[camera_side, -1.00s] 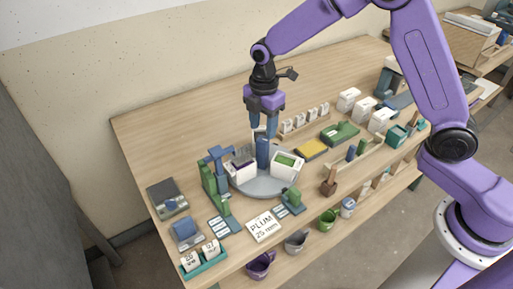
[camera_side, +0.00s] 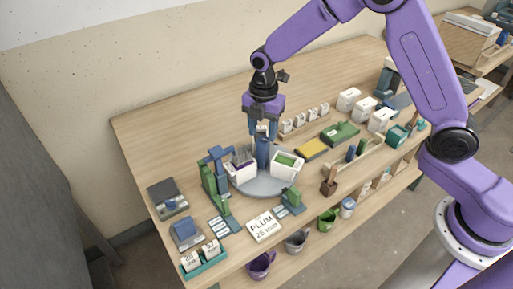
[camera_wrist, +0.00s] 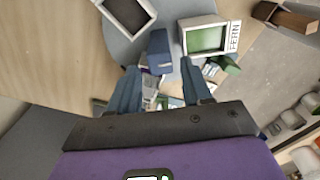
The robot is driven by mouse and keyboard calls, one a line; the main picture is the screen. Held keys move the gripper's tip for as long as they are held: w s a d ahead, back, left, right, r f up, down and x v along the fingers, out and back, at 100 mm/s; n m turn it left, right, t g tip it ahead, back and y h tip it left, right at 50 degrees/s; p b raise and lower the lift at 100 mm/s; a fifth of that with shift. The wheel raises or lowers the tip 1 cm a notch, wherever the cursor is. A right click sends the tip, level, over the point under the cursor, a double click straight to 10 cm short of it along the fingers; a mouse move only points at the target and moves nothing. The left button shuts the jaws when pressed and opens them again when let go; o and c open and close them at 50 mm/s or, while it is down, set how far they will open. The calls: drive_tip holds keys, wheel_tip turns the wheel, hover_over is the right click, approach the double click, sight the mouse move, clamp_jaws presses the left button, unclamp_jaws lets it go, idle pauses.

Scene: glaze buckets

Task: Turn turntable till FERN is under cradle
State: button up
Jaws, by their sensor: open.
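The turntable (camera_side: 262,188) is a round grey disc with a blue upright block (camera_side: 262,152) at its middle. A white bucket with green contents stands on its right side; in the wrist view this bucket (camera_wrist: 205,40) bears the label FERN. A white bucket with dark contents (camera_side: 239,171) stands on the left side, beside a green and blue stand (camera_side: 212,181) that looks like the cradle. My gripper (camera_side: 263,130) is open, pointing down over the blue block. In the wrist view the block (camera_wrist: 160,52) shows between the fingertips; contact cannot be told.
A PLUM card (camera_side: 264,227) lies in front of the turntable, with a small green and blue piece (camera_side: 292,202) near it. Cups hang along the front edge. The back left tabletop is clear.

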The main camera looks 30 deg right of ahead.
sight(264, 155)
drive_tip(key=shift+f, duration=1.4)
clamp_jaws()
drive_tip(key=m, duration=0.5)
drive_tip(key=shift+m, duration=1.5)
drive_tip(key=m, duration=0.8)
